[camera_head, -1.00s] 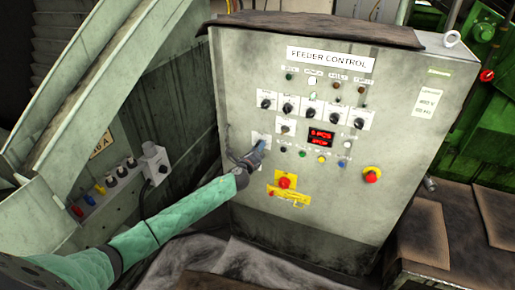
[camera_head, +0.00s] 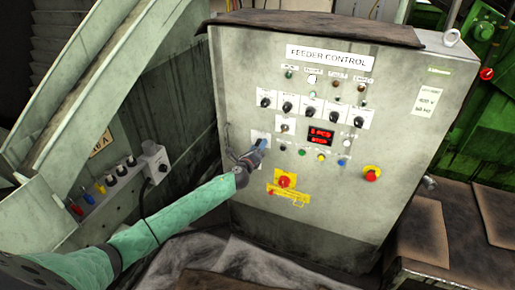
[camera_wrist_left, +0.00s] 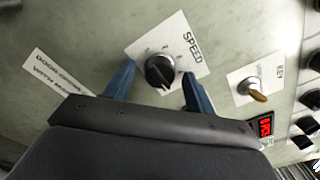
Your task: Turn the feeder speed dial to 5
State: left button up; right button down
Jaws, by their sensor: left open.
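The feeder speed dial (camera_wrist_left: 160,71) is a round black knob on a white plate marked SPEED (camera_wrist_left: 188,45), in the left wrist view. A light pointer line shows on the knob; the plate's numbers are too small to read. My left gripper (camera_wrist_left: 157,84) is open, with one blue finger on each side of the knob; I cannot tell whether they touch it. In the head view my left gripper (camera_head: 262,143) is at the lower left of the control panel and covers most of the dial. The grey cabinet (camera_head: 300,215) is labelled FEEDER CONTROL. My right gripper is not in view.
A key switch (camera_wrist_left: 257,95) and a red display (camera_head: 321,136) sit right of the dial. Several black knobs are above. A red stop button (camera_head: 371,174) is at the right, and a red switch on yellow (camera_head: 285,181) is below. A green conveyor frame stands left.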

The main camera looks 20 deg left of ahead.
pick_arm(q)
jog(key=s+b, duration=0.2)
jog(key=s, duration=0.5)
jog(key=shift+s, duration=0.3)
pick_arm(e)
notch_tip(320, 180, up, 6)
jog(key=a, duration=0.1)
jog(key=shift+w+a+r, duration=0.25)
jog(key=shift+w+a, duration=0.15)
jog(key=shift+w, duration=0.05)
